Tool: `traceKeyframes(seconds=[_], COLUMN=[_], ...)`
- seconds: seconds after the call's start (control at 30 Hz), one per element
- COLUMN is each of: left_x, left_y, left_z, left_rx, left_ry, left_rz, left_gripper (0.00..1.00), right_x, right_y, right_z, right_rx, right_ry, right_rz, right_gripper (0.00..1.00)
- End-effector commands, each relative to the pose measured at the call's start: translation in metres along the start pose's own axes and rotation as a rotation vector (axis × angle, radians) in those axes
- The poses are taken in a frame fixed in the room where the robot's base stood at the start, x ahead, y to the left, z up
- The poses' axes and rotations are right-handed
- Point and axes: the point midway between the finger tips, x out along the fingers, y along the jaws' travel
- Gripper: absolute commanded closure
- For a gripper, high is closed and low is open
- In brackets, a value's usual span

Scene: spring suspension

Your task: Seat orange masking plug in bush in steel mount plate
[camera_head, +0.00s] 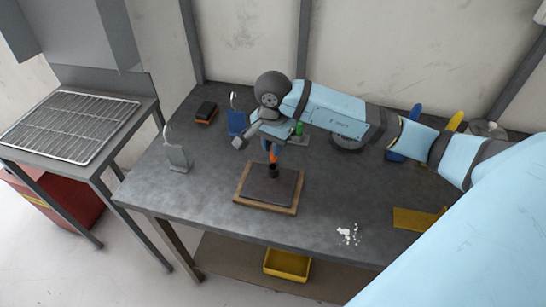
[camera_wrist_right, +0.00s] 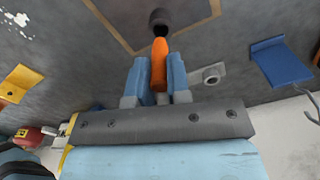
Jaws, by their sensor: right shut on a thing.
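My right gripper (camera_head: 272,149) is shut on the orange masking plug (camera_head: 274,156), over the back half of the steel mount plate. In the wrist view the plug (camera_wrist_right: 159,64) stands out between the two blue fingers (camera_wrist_right: 159,75). Its rounded tip points at the open end of the dark bush (camera_wrist_right: 160,17). The bush (camera_head: 272,171) stands up from the dark mount plate (camera_head: 269,188), which lies on a wooden board (camera_head: 264,208). The plug tip is close to the bush mouth; I cannot tell if they touch. My left gripper is not in view.
A blue hook stand (camera_head: 236,122) and a grey one (camera_head: 177,157) stand left of the plate. A black-and-orange block (camera_head: 206,111) lies at the back left. A yellow plate (camera_head: 416,219) and white flecks (camera_head: 348,234) lie to the right. The front left tabletop is clear.

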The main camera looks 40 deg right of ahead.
Motion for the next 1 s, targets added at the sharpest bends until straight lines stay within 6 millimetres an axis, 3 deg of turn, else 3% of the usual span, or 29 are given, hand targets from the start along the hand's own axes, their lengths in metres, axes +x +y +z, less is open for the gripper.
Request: traceKeyframes(seconds=[0.27,0.5,0.87,0.9,1.0], left_x=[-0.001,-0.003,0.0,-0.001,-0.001], left_y=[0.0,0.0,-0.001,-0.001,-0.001], left_z=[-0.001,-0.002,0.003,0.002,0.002], left_rx=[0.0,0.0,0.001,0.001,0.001], left_ry=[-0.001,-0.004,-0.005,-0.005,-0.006], left_rz=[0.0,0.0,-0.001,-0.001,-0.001], left_gripper=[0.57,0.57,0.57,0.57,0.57], right_x=[0.023,0.055,0.06,0.059,0.058], right_y=[0.0,0.0,-0.001,-0.001,-0.001], right_z=[0.0,0.0,0.0,0.0,0.0], right_rx=[0.001,0.001,0.0,0.0,0.0], right_ry=[-0.001,-0.001,0.001,0.001,0.0], right_rz=[0.001,0.0,-0.001,-0.001,-0.001], right_gripper=[1.0,1.0,1.0,0.78,0.57])
